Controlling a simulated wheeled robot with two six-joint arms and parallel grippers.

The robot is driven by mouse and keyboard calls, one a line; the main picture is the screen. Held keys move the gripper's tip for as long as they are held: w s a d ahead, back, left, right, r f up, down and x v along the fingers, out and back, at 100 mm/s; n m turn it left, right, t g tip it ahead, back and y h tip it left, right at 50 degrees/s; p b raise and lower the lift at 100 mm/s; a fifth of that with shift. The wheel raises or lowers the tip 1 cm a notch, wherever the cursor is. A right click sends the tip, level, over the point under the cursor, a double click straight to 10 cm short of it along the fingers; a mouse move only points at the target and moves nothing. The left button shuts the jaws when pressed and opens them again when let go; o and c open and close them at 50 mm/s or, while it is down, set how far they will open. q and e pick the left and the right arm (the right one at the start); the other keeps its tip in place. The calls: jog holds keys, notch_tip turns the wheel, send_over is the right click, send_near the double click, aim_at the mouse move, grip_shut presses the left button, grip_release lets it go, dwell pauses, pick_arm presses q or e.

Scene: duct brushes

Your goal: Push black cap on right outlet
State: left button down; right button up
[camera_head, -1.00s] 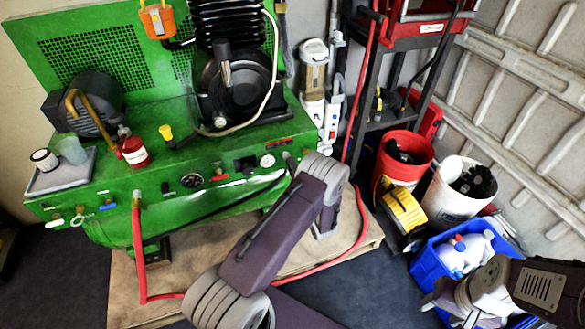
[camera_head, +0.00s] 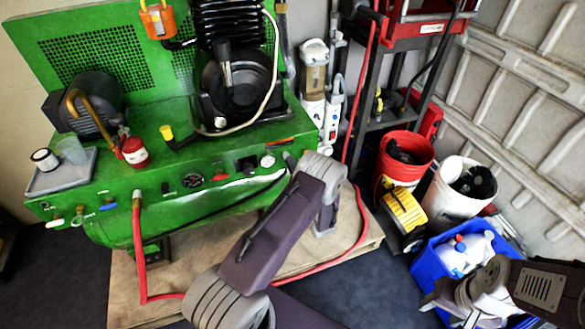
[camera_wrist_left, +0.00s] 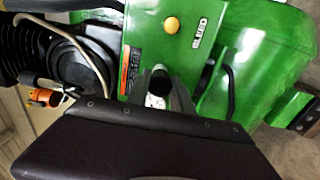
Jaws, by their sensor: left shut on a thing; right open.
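My left arm comes in from the bottom in the head view, and its wrist hides most of the left gripper (camera_head: 290,160) at the right end of the green machine's front panel (camera_head: 235,182). In the left wrist view a black cap (camera_wrist_left: 161,81) stands at the grey fingers (camera_wrist_left: 182,98), which are shut on it. The right outlet cannot be made out behind my arm, so I cannot tell whether the cap touches it. My right gripper (camera_head: 440,300) is at the bottom right, open, by the blue crate.
A red hose (camera_head: 138,250) hangs from the panel's left outlet and runs over the wooden base (camera_head: 125,290). A red bucket (camera_head: 385,178), a white bucket (camera_head: 440,200), a yellow reel (camera_head: 404,210) and a blue crate (camera_head: 425,272) with white bottles stand at the right.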

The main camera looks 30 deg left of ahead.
pick_arm(q)
jog(key=shift+w+a, duration=0.1)
jog(key=c, duration=1)
grip_release()
jog(key=shift+c, duration=0.2)
jog(key=p+v, duration=0.1)
jog(key=v, duration=0.8)
jog(key=shift+p, duration=0.4)
